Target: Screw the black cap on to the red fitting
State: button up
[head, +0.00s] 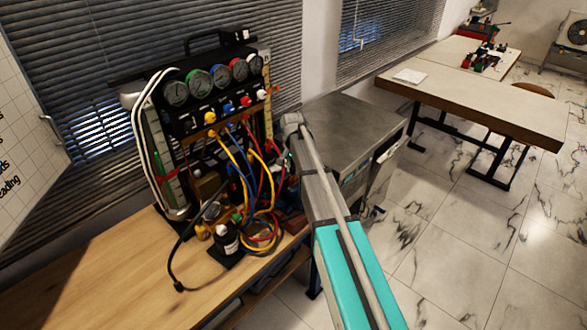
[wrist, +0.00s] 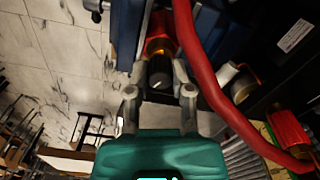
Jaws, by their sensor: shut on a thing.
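In the wrist view, my gripper (wrist: 160,70) has its two fingers on either side of the black cap (wrist: 160,81) and is shut on it. The cap's front face, with a pale mark, points toward the camera. The red fitting (wrist: 161,24), with a brass-coloured ring at its near end, lies directly beyond the cap and in line with it. The cap appears to meet the brass ring; I cannot tell how far the threads engage. In the head view, my arm reaches to the right side of the gauge rig (head: 205,105), and the cap and fitting cannot be made out.
A thick red hose (wrist: 205,75) runs close to the right finger. A blue block (wrist: 127,30) stands left of the fitting. Yellow, blue and red hoses crowd the rig's front. A black-and-white bottle (head: 227,238) stands on the wooden bench (head: 110,285), whose left part is clear.

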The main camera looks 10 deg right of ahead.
jog(key=shift+m, duration=1.2)
jog(key=shift+m, duration=0.5)
jog(key=shift+m, duration=0.9)
jog(key=o, duration=1.2)
